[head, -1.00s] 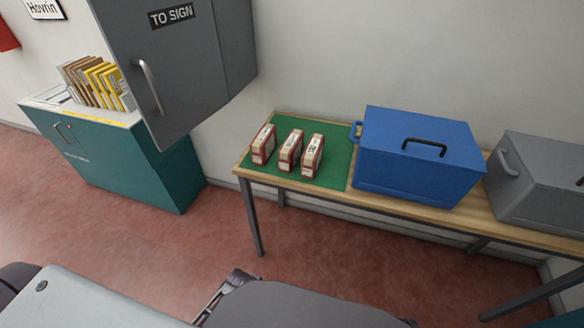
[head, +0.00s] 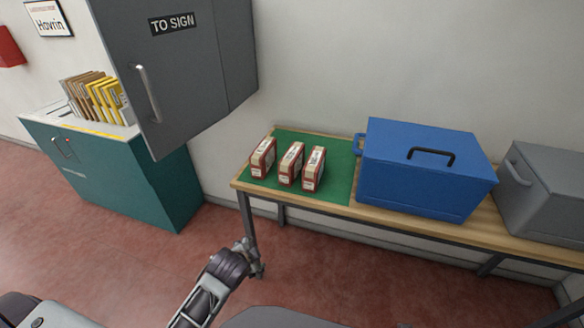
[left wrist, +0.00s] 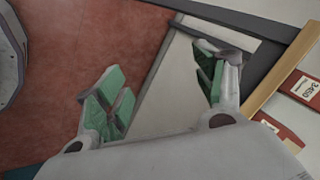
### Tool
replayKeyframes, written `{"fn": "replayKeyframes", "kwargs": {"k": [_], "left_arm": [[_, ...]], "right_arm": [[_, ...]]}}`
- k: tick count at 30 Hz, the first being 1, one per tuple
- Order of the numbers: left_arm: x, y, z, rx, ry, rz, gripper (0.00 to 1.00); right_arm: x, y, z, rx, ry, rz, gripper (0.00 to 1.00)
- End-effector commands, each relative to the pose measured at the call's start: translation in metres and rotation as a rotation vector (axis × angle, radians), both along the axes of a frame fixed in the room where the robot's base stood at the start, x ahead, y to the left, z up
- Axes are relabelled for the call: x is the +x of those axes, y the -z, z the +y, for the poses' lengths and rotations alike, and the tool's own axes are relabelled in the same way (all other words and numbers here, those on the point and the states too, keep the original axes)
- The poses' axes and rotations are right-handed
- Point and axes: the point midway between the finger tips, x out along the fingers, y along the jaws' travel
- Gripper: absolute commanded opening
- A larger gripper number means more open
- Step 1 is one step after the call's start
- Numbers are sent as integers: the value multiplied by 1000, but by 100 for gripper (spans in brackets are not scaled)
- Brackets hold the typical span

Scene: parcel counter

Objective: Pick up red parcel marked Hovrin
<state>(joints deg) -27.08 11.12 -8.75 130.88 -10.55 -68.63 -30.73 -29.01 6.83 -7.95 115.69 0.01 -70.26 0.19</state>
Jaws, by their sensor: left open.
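Three red parcels with white labels stand side by side on a green mat (head: 333,183) in the head view: left (head: 263,158), middle (head: 291,164) and right (head: 313,169). Their print is too small to read, so I cannot tell which is marked Hovrin. My left gripper (head: 252,262) is low in front of the table's left front leg, below the tabletop and apart from the parcels. In the left wrist view it (left wrist: 163,90) is open and empty, with green finger pads. Parts of red parcels (left wrist: 305,88) show at that view's right edge. My right gripper is not in view.
A blue lidded box (head: 425,175) stands right of the mat on the wooden table (head: 480,222), with a grey box (head: 548,195) beyond. A grey "TO SIGN" cabinet (head: 190,70) overhangs left, above a teal cabinet (head: 120,180) with files. A framed Hovrin sign (head: 48,20) hangs on the wall.

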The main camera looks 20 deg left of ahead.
Motion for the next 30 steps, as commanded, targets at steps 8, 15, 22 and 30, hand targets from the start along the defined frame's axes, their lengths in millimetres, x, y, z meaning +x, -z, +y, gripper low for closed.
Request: {"fn": "replayKeyframes", "kwargs": {"k": [8, 15, 22, 30], "left_arm": [[42, -37, 10, 295, 261, -144, 70], [74, -64, 13, 583, 473, -242, 70], [103, -88, 12, 886, 662, -319, 70], [131, -115, 3, 1269, 863, -386, 70]], "right_arm": [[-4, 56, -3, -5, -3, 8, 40], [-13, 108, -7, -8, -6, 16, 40], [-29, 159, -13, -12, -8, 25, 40], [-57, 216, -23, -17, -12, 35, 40]]}}
